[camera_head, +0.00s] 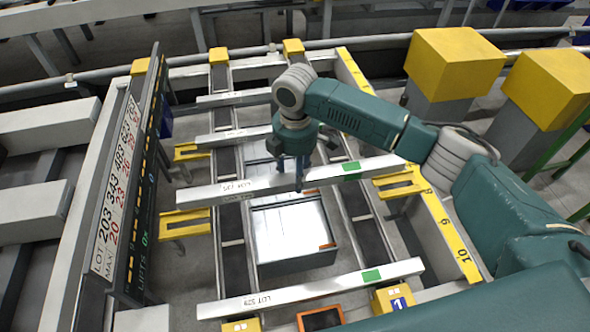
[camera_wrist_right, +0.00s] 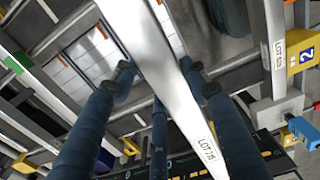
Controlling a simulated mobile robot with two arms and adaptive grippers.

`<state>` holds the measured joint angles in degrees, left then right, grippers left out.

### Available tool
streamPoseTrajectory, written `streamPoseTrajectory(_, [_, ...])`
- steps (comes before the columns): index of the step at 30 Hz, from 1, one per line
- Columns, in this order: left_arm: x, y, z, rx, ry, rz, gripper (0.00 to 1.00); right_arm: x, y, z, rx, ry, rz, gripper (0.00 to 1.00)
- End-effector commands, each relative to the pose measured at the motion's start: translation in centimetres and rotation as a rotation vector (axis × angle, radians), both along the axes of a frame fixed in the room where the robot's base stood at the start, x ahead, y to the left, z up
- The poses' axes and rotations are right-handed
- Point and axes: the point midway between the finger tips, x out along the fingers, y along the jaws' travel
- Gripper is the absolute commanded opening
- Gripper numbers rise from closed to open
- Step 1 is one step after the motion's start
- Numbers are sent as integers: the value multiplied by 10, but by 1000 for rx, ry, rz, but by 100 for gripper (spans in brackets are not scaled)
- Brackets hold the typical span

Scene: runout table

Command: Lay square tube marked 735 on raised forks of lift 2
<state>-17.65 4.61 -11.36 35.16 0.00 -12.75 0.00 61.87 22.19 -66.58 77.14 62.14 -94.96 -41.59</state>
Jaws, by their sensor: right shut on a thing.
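The square tube marked 735 (camera_head: 270,183) is pale metal and runs crosswise over the rails. In the right wrist view its LOT 735 label (camera_wrist_right: 207,148) is readable. My right gripper (camera_head: 299,182) is shut on the tube near its middle, from above. One yellow fork pair (camera_head: 185,222) shows by the tube's left end, another (camera_head: 398,186) by its right end. I cannot tell whether the tube touches either. A yellow block marked 2 (camera_wrist_right: 307,53) shows in the right wrist view. My left gripper is not in view.
A tube marked LOT 529 (camera_head: 310,288) lies across the near end, close to a yellow block marked 1 (camera_head: 390,299). Other tubes (camera_head: 235,97) lie across the far rails. A grey bin (camera_head: 290,230) is between the rails. A tall lot board (camera_head: 130,190) stands left.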

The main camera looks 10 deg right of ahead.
Motion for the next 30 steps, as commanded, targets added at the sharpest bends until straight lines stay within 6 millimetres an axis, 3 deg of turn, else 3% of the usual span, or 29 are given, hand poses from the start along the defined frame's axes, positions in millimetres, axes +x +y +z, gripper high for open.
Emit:
streamPoseTrajectory(4, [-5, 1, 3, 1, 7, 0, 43, 1, 0, 3, 2, -2, -1, 0])
streamPoseTrajectory(9, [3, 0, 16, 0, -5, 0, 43, 1, -2, 6, 1, 1, -2, 0])
streamPoseTrajectory(16, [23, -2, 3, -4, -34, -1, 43, 1, -2, -22, 2, 0, -2, 0])
streamPoseTrajectory(30, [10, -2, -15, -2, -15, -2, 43, 1, -1, -65, 2, 0, -2, 0])
